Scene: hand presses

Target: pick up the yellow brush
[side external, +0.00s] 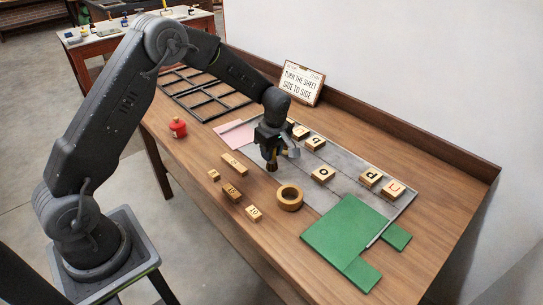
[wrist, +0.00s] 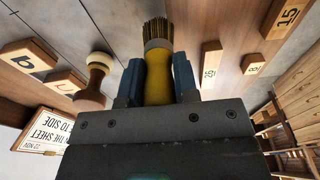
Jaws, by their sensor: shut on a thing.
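The yellow brush (wrist: 158,78) is between the two blue fingers of my gripper (wrist: 158,80) in the wrist view. The fingers are shut on its yellow handle, and its brown bristles point away from the gripper. In the side external view my gripper (side external: 270,152) is over the left part of the grey slab. The brush's dark bristles (side external: 271,166) show below it, pointing down, and most of the handle is hidden by the fingers. I cannot tell whether the bristles touch the surface.
Number blocks (side external: 232,192) lie to the left, letter blocks (side external: 371,177) stand on the grey slab (side external: 345,182). Green sheets (side external: 350,236), a red pot (side external: 178,127), a sign (side external: 301,82) and black frames (side external: 205,92) are around. A wooden-handled stamp (wrist: 96,75) is near.

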